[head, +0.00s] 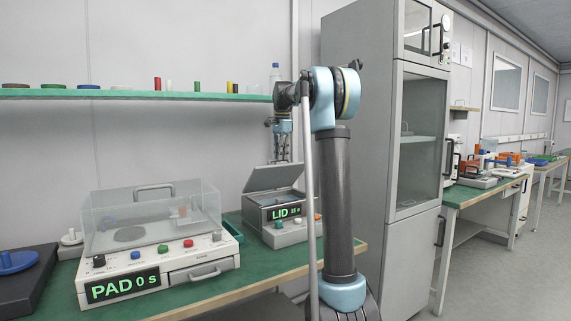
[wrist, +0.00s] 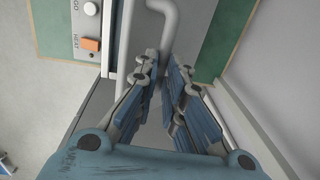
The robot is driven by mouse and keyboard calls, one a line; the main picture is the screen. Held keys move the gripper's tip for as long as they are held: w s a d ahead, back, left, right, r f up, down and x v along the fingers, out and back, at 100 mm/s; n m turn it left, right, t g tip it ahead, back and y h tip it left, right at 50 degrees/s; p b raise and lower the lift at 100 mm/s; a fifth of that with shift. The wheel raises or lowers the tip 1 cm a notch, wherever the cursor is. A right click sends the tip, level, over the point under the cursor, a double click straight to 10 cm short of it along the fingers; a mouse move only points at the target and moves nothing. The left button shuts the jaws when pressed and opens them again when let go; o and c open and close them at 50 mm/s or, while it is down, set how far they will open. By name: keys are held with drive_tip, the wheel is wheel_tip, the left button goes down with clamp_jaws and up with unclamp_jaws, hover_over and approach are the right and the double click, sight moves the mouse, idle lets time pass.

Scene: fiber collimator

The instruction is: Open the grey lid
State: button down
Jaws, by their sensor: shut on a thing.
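The grey lid (head: 272,178) tops a small device (head: 285,232) whose green display reads LID and a number of seconds. The lid is tilted, raised above the device body with its light inside showing below. My gripper (head: 283,155) is above the lid, small and partly unclear in the head view. In the wrist view my gripper (wrist: 163,62) has its fingertips close together around the end of a grey tubular handle (wrist: 171,28). The fingers hide part of the grip. The lid's grey surface (wrist: 207,32) lies beside the handle.
A larger device (head: 150,255) with a clear cover and a PAD display stands left on the green bench (head: 235,285). A shelf (head: 130,94) with small items hangs above. A tall grey cabinet (head: 350,50) stands right. An orange button (wrist: 90,44) shows on the front panel.

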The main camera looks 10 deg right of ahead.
drive_tip(key=w+a, duration=0.3)
drive_tip(key=w, duration=0.4)
drive_tip(key=shift+w+r, duration=0.3)
drive_tip(key=shift+w, duration=0.05)
drive_tip(key=c, duration=1.7)
unclamp_jaws()
drive_tip(key=shift+s+r, duration=0.2)
drive_tip(key=shift+o, duration=0.2)
drive_tip(key=shift+a, duration=0.1)
wheel_tip(320, 180, up, 12)
drive_tip(key=shift+s+d, duration=0.2)
drive_tip(key=shift+s, duration=0.1)
drive_tip(key=shift+f, duration=0.1)
drive_tip(key=shift+c, duration=0.2)
